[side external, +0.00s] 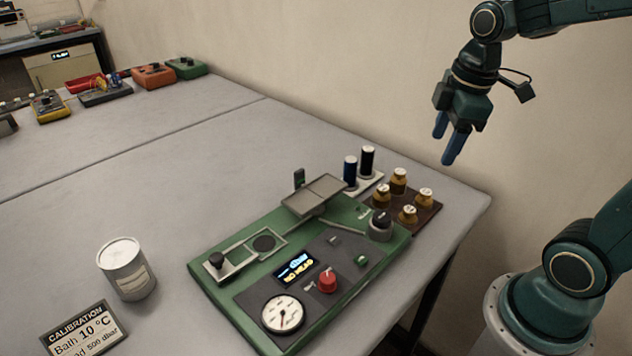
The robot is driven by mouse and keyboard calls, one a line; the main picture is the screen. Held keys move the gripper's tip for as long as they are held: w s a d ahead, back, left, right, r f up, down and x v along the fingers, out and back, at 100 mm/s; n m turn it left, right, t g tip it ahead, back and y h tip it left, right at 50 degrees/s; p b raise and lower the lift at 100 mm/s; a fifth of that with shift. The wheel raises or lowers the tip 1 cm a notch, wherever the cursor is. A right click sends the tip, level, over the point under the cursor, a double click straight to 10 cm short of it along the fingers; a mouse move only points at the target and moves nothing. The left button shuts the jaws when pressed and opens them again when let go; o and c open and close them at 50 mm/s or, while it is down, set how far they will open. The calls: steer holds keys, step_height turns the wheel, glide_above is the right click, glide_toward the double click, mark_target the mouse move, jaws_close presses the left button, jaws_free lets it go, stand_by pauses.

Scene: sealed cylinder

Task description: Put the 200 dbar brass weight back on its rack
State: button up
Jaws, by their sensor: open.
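My gripper (446,146) has blue fingers. It is open and empty, high above the far right part of the table, up and to the right of the rack. Several brass weights (398,181) with white tops stand upright on a dark brown rack (433,213) near the table's right corner. Their markings are too small to read, so I cannot tell which one is the 200 dbar weight. A green calibration bench (225,302) stands left of and in front of the rack. A grey plate (314,194) sits raised at its back, with no weight visible on it.
Dark blue and black cylinders (350,171) stand on a pale holder beside the rack. A white can (126,268) and a calibration sign (84,330) are at the front left. Coloured instruments (153,76) line the back left. The middle of the table is clear.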

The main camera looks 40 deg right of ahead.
steer(key=s+a+r+m+t, duration=0.3)
steer(key=s+a+m, duration=0.3)
steer(key=s+m, duration=0.2)
steer(key=shift+a+r+t, duration=0.15)
steer(key=shift+a+t, duration=0.15)
stand_by(1.1)
